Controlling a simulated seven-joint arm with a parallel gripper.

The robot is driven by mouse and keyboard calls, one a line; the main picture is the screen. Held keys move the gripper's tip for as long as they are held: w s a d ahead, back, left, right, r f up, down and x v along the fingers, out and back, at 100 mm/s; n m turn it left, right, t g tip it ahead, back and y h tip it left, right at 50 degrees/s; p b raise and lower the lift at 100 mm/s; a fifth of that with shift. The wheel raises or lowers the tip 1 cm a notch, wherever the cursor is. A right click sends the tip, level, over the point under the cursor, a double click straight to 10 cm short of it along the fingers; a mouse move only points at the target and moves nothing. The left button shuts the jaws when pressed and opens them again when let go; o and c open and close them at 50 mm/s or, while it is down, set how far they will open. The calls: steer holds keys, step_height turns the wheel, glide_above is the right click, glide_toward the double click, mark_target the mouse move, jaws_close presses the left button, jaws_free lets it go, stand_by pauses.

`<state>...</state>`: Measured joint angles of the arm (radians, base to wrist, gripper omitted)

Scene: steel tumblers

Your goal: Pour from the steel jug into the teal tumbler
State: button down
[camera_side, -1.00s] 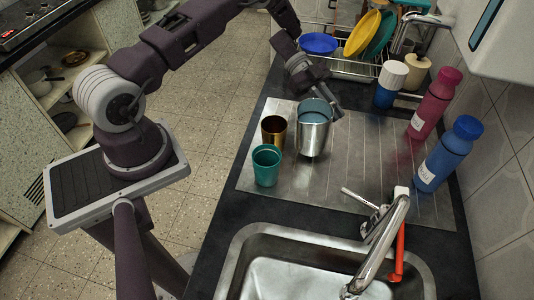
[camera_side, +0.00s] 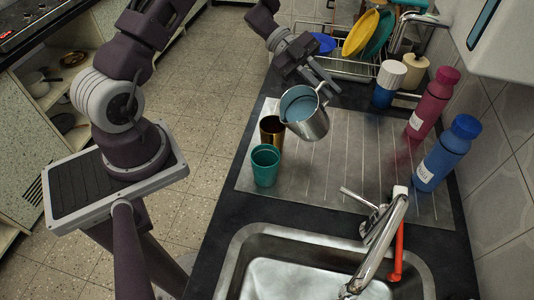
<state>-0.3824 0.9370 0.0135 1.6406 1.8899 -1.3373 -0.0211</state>
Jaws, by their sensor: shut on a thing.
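The steel jug (camera_side: 312,125) is held up by my gripper (camera_side: 318,84), which is shut on it at the far rim or handle side; the exact grip is hard to make out. The jug is tilted, its mouth facing the camera and lower left, with bluish liquid or lining inside. The teal tumbler (camera_side: 265,167) stands upright on the steel drainboard, to the lower left of the jug and apart from it. A brown-gold tumbler (camera_side: 271,131) stands just behind the teal one, close to the jug's left side. No stream of liquid shows.
The grooved drainboard (camera_side: 370,160) is clear to the right. A sink (camera_side: 320,265) with a tap (camera_side: 385,240) lies in front. Blue (camera_side: 446,152) and magenta (camera_side: 432,103) bottles stand along the right wall. A dish rack (camera_side: 350,68) with plates is behind.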

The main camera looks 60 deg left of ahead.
mark_target(311, 111)
steer(key=shift+s+r+t, duration=0.3)
steer(key=shift+s+r, duration=0.2)
steer(key=shift+r, duration=0.1)
steer(key=shift+s+d+r+m+b, duration=0.1)
steer(key=shift+s+r+m+b, duration=0.3)
steer(key=shift+m, duration=0.1)
steer(key=shift+s+d+r+m+t+b, duration=0.1)
steer(key=shift+s+r+m+t+b, duration=0.05)
steer(key=shift+s+m+t+b, duration=0.4)
stand_by(0.3)
steer(key=shift+s+d+r+m+t, duration=0.1)
steer(key=shift+s+m+t, duration=0.45)
steer(key=shift+s+m, duration=0.3)
stand_by(2.4)
